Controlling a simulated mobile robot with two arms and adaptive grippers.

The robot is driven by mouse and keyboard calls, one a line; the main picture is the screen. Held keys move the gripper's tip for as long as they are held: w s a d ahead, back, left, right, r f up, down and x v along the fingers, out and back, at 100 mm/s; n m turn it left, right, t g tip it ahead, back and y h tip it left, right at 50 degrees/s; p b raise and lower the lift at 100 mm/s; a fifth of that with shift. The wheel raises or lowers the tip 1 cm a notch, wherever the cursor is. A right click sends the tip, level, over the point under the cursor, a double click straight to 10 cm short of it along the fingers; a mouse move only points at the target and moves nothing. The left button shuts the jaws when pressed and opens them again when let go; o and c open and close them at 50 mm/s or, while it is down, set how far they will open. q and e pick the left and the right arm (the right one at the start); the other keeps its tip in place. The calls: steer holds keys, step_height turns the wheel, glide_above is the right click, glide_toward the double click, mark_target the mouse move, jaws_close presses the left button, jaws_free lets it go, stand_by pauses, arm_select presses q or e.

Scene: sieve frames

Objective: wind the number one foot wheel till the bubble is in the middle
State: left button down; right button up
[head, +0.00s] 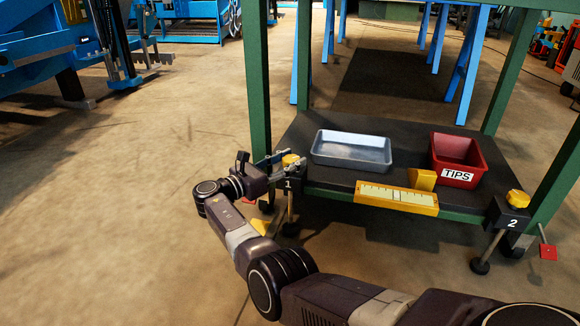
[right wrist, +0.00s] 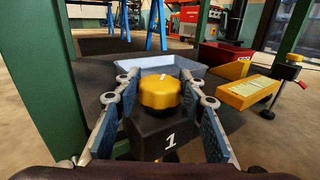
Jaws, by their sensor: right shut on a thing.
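The number one foot wheel (head: 291,159) is a yellow knob on a black block marked 1, at the front left corner of the low shelf. In the right wrist view the knob (right wrist: 160,92) sits between the two blue-padded fingers. My right gripper (head: 284,163) is shut on this wheel, one finger on each side. The level (head: 397,198) is a yellow bar with a pale marked window along the shelf's front edge; it also shows in the right wrist view (right wrist: 247,92). I cannot make out where its bubble lies. My left gripper is not in view.
A grey-blue tray (head: 352,150) and a red bin labelled TIPS (head: 457,160) stand on the dark shelf (head: 410,137). The number two foot wheel (head: 517,198) is at the front right corner. Green posts (head: 257,75) rise close to my right gripper.

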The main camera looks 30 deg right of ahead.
steer(key=shift+r, duration=0.1)
stand_by(0.3)
steer(key=o, duration=1.2)
steer(key=shift+d, duration=0.1)
steer(key=a, duration=0.4)
steer(key=s+a, duration=0.1)
steer(key=a, duration=0.7)
steer(key=shift+s, duration=0.35)
